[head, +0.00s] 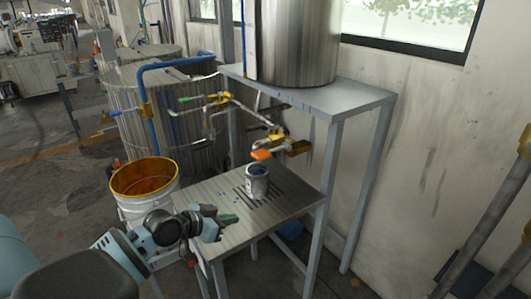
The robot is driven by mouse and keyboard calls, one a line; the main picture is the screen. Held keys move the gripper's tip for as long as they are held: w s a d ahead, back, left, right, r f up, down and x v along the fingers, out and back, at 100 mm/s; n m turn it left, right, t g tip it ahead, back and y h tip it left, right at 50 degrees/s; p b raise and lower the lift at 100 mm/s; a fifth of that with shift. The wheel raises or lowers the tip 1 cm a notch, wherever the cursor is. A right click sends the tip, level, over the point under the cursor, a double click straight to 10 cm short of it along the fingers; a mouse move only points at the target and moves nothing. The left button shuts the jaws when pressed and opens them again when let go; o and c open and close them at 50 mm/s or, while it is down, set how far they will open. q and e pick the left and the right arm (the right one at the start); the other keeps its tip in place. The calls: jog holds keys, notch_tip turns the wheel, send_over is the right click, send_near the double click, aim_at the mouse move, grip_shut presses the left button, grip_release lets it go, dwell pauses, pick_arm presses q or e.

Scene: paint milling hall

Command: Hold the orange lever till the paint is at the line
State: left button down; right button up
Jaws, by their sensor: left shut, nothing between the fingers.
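The orange lever (262,155) is on a brass tap below the shelf of a metal stand. A small grey can (257,184) stands upright on the slatted table (215,190), under the tap. Its mouth looks dark and bluish; I cannot make out the paint level or a line. My left gripper (227,222) is shut and empty over the table's front left edge, to the left of and nearer than the can. It is apart from the lever and the can. My right gripper is not in view.
A large metal tank (297,42) stands on the shelf (312,98) above the tap. Pipes and valves (218,99) run left of the lever. A white bucket with an orange inside (146,182) stands left of the table. The stand's post (325,165) is to the right.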

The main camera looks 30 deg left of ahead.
pick_arm(q)
jog(key=w+a+r+t+h, duration=0.1)
jog(key=w+a+r, duration=0.1)
jog(key=r, duration=0.8)
jog(key=w+a+r+m+t+h, duration=0.1)
jog(key=w+a+r, duration=0.2)
jog(key=r, duration=0.8)
jog(key=shift+w+r+m+b, duration=0.3)
jog(key=shift+b, duration=0.05)
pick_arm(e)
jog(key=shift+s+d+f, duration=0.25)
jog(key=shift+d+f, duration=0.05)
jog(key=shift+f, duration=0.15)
pick_arm(q)
jog(key=shift+w+d, duration=0.1)
jog(key=shift+d, duration=0.05)
jog(key=p, duration=0.1)
send_over(254, 154)
notch_tip(254, 154, down, 2)
jog(key=shift+w+d+f, duration=0.1)
jog(key=shift+f, duration=0.15)
notch_tip(254, 154, down, 3)
jog(key=shift+f, duration=0.55)
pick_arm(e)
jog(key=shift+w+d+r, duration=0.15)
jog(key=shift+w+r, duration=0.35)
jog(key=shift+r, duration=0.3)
